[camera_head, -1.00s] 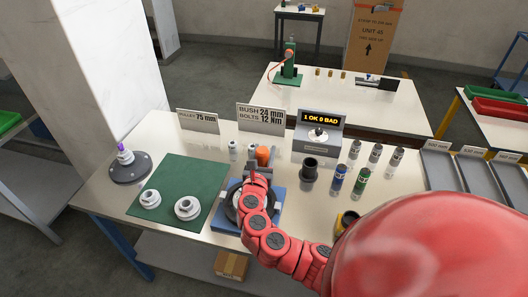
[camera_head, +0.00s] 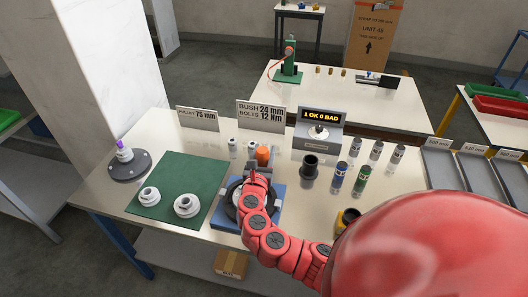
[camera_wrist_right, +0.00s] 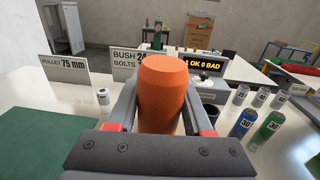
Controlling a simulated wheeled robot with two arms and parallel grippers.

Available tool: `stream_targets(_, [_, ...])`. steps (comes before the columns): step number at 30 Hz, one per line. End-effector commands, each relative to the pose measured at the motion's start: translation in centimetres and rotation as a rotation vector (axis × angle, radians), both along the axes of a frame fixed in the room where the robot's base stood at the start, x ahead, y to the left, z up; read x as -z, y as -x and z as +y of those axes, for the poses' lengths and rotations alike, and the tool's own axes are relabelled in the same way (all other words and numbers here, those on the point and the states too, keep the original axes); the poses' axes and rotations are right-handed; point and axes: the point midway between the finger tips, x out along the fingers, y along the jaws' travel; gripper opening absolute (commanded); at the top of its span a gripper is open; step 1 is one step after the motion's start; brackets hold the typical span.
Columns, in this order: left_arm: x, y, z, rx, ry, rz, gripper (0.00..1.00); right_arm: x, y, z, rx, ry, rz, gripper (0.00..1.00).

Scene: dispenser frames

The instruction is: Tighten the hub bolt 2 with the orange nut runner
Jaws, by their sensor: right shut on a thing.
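My right gripper (camera_wrist_right: 164,125) is shut on the orange nut runner (camera_wrist_right: 163,85), whose rounded orange body stands between the two fingers in the right wrist view. In the head view the orange top of the nut runner (camera_head: 263,154) shows just beyond my red right arm. It is over the blue fixture (camera_head: 277,191) with a dark round hub (camera_head: 232,194) on it. My arm and gripper hide most of the hub, so hub bolt 2 and the tool's lower end cannot be seen. My left gripper is not in view.
A green mat (camera_head: 166,211) with two pale flanged parts lies at the left. A sign reads bush 24 mm, bolts 12 Nm (camera_head: 260,115). A display (camera_head: 321,118) reads 1 OK 0 BAD. A black cup (camera_head: 310,167) and several small bottles (camera_head: 361,182) stand to the right.

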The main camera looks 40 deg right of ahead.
Motion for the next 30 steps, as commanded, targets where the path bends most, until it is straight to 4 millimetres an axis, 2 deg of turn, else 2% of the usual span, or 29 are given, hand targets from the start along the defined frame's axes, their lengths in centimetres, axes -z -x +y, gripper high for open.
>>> stream_targets(30, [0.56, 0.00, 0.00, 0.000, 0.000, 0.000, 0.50, 1.00, 0.04, 0.01, 0.000, -0.004, 0.004, 0.00])
